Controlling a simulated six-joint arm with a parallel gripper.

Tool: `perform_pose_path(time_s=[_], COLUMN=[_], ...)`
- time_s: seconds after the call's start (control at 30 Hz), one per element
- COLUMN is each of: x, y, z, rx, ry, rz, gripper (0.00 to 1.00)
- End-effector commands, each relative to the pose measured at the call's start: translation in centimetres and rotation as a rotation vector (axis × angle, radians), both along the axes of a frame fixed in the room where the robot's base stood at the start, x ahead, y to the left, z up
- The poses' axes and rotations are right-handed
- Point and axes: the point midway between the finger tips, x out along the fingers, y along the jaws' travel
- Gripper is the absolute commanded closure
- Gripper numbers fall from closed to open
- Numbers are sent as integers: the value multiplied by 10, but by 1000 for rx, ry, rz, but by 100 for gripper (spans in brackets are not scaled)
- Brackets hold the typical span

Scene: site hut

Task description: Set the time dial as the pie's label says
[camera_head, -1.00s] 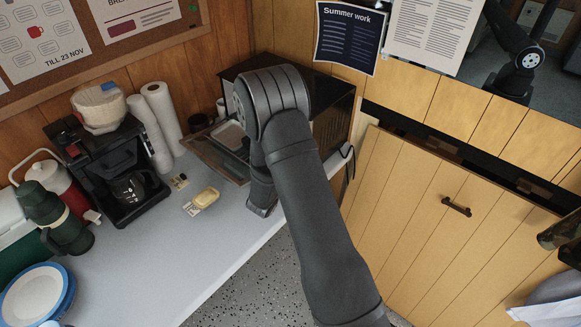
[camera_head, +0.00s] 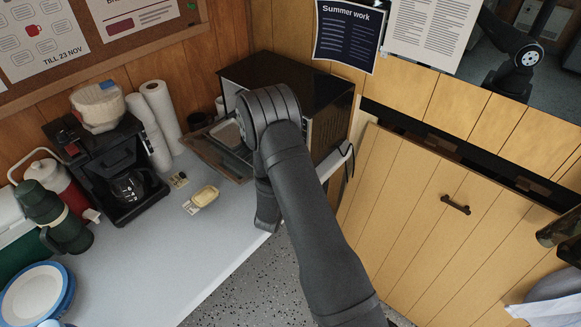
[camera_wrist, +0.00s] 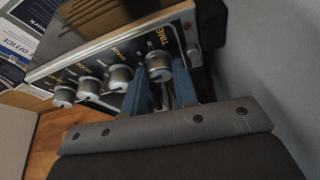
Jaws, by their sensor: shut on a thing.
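The toaster oven (camera_head: 290,82) stands in the corner of the counter with its front door open. In the wrist view its control panel shows a row of silver knobs, and the time dial (camera_wrist: 158,66) is the one by the "TIME" lettering. My gripper (camera_wrist: 161,90) is at the time dial, its blue fingers on either side and shut on it. In the head view my arm hides the panel and most of my gripper. A pale tray (camera_head: 229,134) sits at the open door. I cannot make out a pie label or the dial's exact setting.
A yellow item (camera_head: 204,197) and a small dark packet (camera_head: 179,180) lie on the counter (camera_head: 165,250). A coffee maker (camera_head: 118,165), paper rolls (camera_head: 160,110) and a green flask (camera_head: 55,215) stand further left. The counter's front edge is near my arm.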

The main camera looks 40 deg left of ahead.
Motion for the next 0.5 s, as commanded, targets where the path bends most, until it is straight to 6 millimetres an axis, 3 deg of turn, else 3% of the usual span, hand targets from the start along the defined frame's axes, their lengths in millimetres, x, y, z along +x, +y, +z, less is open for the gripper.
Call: perform_pose_path(time_s=[0.5], x=[0], y=[-1], z=[-1], rx=[106], ry=[0], rz=[-3], gripper=[96])
